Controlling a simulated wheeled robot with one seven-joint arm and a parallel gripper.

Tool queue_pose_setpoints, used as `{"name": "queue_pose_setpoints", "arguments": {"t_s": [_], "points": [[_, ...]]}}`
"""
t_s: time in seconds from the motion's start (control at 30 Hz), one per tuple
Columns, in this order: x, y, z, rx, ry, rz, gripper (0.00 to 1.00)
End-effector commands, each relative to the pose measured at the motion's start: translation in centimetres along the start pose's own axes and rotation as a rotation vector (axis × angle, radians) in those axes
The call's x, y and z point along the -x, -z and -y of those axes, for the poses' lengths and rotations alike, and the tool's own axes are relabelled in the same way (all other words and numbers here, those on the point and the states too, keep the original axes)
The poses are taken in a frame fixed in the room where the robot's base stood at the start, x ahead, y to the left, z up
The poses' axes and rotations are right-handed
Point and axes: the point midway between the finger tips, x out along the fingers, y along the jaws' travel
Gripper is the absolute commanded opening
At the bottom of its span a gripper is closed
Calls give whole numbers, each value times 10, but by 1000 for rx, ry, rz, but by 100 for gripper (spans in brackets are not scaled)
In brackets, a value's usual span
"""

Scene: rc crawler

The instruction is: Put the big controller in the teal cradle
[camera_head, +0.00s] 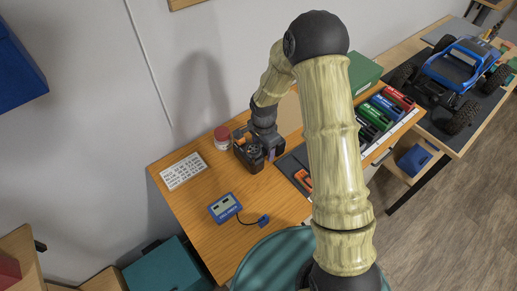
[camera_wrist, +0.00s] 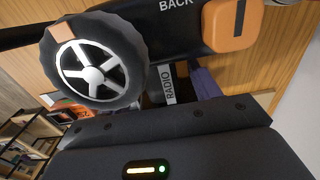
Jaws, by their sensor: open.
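The big controller (camera_head: 240,146) appears as a black and orange thing on the wooden desk, partly hidden by my gripper (camera_head: 264,154). In the wrist view the controller (camera_wrist: 205,28) shows close up. It has a black body, a black-tyred wheel with white spokes, an orange pad and the words BACK and RADIO. My gripper is open and low over the desk, right at the controller. A purple finger part (camera_wrist: 207,84) shows beside the RADIO strip; I cannot tell whether it touches. I cannot make out a teal cradle for certain; a teal box (camera_head: 165,270) stands at the lower left.
A red-lidded jar (camera_head: 222,136) and a white printed card (camera_head: 183,171) are beside the controller. A blue device (camera_head: 225,208) with a cable lies in front. Coloured packs (camera_head: 385,108) stand in a row at right. A blue truck (camera_head: 455,65) is beyond. A round teal surface (camera_head: 275,265) lies below.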

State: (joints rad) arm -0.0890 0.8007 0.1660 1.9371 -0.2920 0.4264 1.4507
Motion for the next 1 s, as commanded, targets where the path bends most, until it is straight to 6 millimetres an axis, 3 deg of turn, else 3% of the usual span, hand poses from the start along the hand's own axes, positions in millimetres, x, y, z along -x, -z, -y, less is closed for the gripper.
{"name": "queue_pose_setpoints", "arguments": {"t_s": [0.07, 0.3, 0.4, 0.77, 1.0], "points": [[0, 0, 0, 0, 0, 0, 60], [0, 0, 0, 0, 0, 0, 13], [1, 0, 0, 0, 1, 0, 0], [9, 0, 1, 1, 2, -2, 0], [47, 1, 2, 0, 7, -3, 0]]}}
